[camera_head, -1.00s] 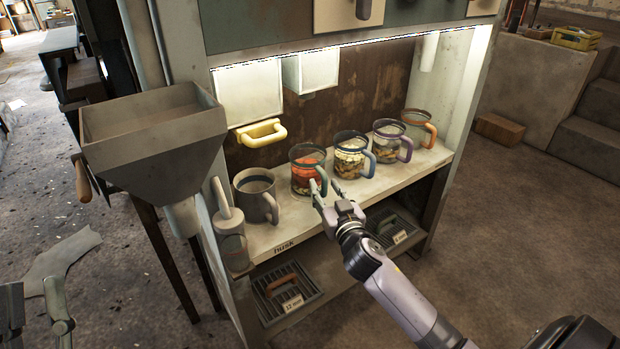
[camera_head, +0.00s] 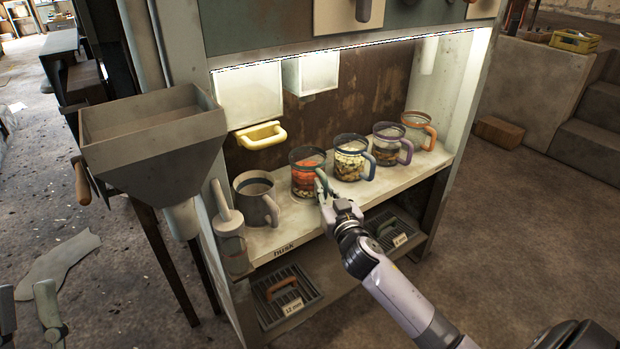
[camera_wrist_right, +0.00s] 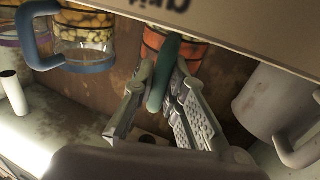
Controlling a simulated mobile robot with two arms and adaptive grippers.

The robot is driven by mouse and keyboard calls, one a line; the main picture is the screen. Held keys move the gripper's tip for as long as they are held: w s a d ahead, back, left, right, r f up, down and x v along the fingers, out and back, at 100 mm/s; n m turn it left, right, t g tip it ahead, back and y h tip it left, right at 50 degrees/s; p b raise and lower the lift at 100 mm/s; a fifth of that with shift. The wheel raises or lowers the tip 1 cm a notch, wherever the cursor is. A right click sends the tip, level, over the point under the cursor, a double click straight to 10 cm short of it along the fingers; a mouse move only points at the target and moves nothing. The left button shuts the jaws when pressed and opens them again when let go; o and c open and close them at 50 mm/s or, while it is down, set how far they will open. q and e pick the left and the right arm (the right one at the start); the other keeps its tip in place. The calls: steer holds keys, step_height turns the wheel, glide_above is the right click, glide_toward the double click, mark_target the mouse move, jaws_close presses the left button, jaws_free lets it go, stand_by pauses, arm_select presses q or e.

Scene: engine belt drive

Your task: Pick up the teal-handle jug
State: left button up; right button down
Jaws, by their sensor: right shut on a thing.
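The teal-handle jug (camera_head: 306,178) stands upright on the shelf, with red and pale pieces inside and a dark rim. Its handle faces the front right. My right gripper (camera_head: 323,189) is at this handle, shut on it. In the right wrist view the teal handle (camera_wrist_right: 164,78) lies between the two fingers, with the jug's orange-red body (camera_wrist_right: 190,52) behind it. The jug's base appears to rest on the shelf. Grey parts that look like my left gripper (camera_head: 48,305) show at the lower left edge, partly cut off.
A grey jug (camera_head: 252,190) stands left of the teal-handle jug. A blue-handle jug (camera_head: 348,160) stands close on its right, then a purple-handle jug (camera_head: 386,147) and an orange-handle jug (camera_head: 414,128). A hopper (camera_head: 155,135) juts out at the left. The shelf front (camera_head: 300,228) is clear.

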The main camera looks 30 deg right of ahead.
mark_target(319, 164)
arm_select(q)
steer(key=shift+w, duration=0.15)
arm_select(e)
steer(key=shift+r, duration=0.15)
stand_by(0.6)
